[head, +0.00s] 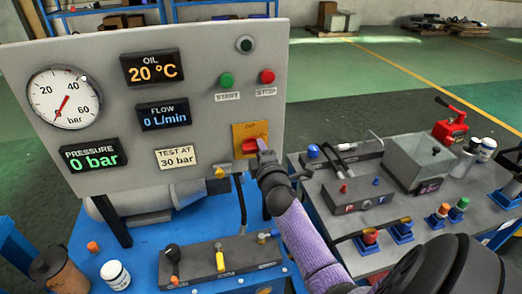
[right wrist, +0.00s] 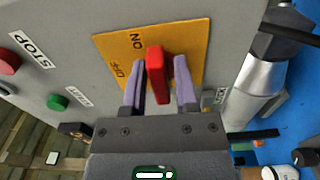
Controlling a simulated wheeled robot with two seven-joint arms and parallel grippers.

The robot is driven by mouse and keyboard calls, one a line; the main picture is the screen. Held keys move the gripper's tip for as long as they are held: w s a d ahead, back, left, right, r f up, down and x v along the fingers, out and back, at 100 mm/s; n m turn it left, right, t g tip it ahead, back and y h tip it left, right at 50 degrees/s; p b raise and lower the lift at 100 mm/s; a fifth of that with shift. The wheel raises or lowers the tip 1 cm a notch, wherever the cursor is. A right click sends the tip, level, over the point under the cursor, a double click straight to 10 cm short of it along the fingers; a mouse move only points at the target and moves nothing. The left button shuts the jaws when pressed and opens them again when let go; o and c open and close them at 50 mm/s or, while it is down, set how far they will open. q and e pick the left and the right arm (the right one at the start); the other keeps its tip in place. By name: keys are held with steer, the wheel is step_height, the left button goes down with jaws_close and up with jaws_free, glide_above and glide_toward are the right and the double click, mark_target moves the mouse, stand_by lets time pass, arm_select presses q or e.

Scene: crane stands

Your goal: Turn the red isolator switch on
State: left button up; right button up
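The red isolator switch (head: 250,146) sits on a yellow plate (head: 238,135) low on the right side of the grey panel. In the right wrist view the red handle (right wrist: 158,75) stands out between the two purple fingers of my right gripper (right wrist: 160,85). Narrow gaps show beside the handle, so the fingers look open around it, not clamped. OFF and ON labels show on the plate (right wrist: 190,40) in that view. In the head view my right gripper (head: 264,155) is at the switch and covers part of it. My left gripper is not in view.
The panel (head: 205,55) carries a gauge (head: 64,97), displays reading 0 bar and 0 L/min, and green (head: 226,80) and red (head: 267,76) buttons. A valve block (head: 220,260) stands below on the blue bench. A grey bench with a red hand pump (head: 450,122) stands right.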

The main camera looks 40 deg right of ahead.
steer(key=shift+o, duration=1.1)
steer(key=p+v, duration=0.1)
steer(key=v, duration=0.9)
